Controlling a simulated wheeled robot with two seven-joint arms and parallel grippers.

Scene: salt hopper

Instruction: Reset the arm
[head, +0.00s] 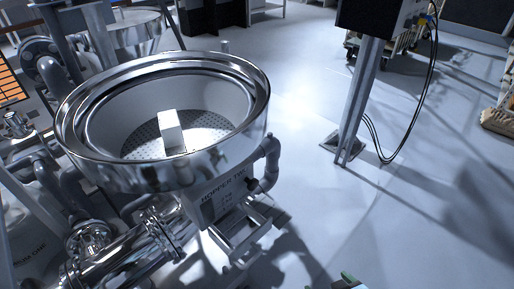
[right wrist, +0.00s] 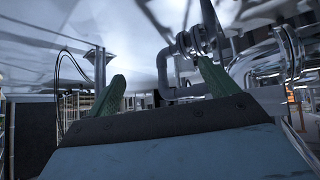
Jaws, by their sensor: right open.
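My right gripper (right wrist: 162,88) shows in the right wrist view with its two green fingers spread wide apart and nothing between them. Only a small piece with a green edge, which looks like part of my right gripper (head: 348,281), shows at the bottom edge of the head view. It is to the right of the steel hopper (head: 255,110) and apart from it. A white block (head: 171,130) stands inside the hopper on its perforated bottom. My left gripper is not in view.
A grey post (head: 358,105) with a dark box (head: 375,18) and hanging cables stands on the floor right of the hopper. Pipes (head: 268,165) run beside and under the hopper. The floor (head: 440,210) at the right is mostly clear.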

